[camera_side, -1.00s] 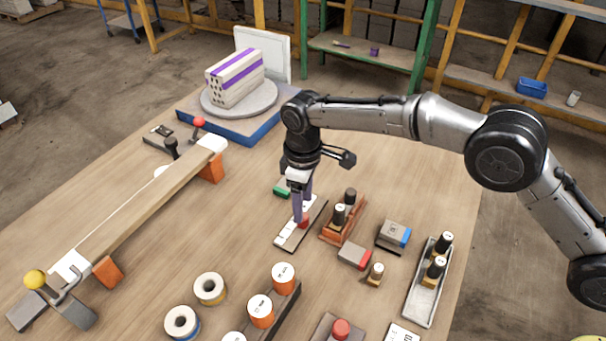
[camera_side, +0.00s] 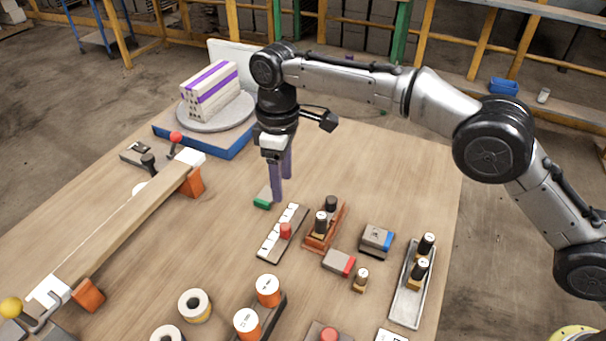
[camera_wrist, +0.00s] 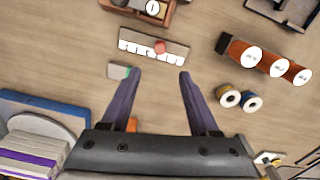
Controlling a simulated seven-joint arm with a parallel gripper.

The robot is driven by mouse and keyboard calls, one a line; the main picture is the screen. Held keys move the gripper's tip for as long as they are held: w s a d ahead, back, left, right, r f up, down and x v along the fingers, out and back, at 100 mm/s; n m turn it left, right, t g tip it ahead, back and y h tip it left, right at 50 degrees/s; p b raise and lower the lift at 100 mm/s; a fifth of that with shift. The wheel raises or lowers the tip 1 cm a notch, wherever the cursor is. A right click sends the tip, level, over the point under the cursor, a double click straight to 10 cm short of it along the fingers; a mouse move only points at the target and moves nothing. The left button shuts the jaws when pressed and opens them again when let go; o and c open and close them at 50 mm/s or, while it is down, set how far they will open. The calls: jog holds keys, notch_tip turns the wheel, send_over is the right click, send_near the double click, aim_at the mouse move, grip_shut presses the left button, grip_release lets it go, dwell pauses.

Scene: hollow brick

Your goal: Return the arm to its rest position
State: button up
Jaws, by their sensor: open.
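My gripper (camera_side: 280,180) hangs fingers down above the table, with two purple fingers. In the wrist view my gripper (camera_wrist: 157,75) has its fingers spread apart with nothing between them. A white strip with black marks and a red knob (camera_side: 277,243) lies on the table in front of the gripper; it also shows in the wrist view (camera_wrist: 135,45). A small green-ended block (camera_side: 263,201) lies close by the fingertips in the side view, partly hidden by a finger.
A brick with purple stripes (camera_side: 211,88) stands on a round plate on a blue base at the back left. A long wooden beam (camera_side: 130,220) runs along the left. Stamps, tape rolls (camera_side: 195,305) and a metal tray (camera_side: 401,297) fill the front and right.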

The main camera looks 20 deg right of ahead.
jog(key=s+d+r+m+t+y, duration=0.1)
jog(key=d+r+m+t, duration=0.2)
jog(key=d+r, duration=1.5)
jog(key=s+d+r+m, duration=0.2)
jog(key=s+d+r, duration=0.5)
jog(key=s+d+f+m+t, duration=0.1)
jog(key=s+d, duration=0.3)
jog(key=s, duration=0.3)
jog(key=s+d+m+t, duration=0.1)
jog(key=s+d+m, duration=0.1)
jog(key=s+d, duration=0.35)
jog(key=s+d+f+m+h, duration=0.1)
jog(key=s+d+f+m, duration=0.1)
jog(key=s+f, duration=1)
notch_tip(320, 180, down, 2)
jog(key=shift+f+m+t, duration=0.15)
jog(key=shift+m+t, duration=0.15)
jog(key=shift+m, duration=0.3)
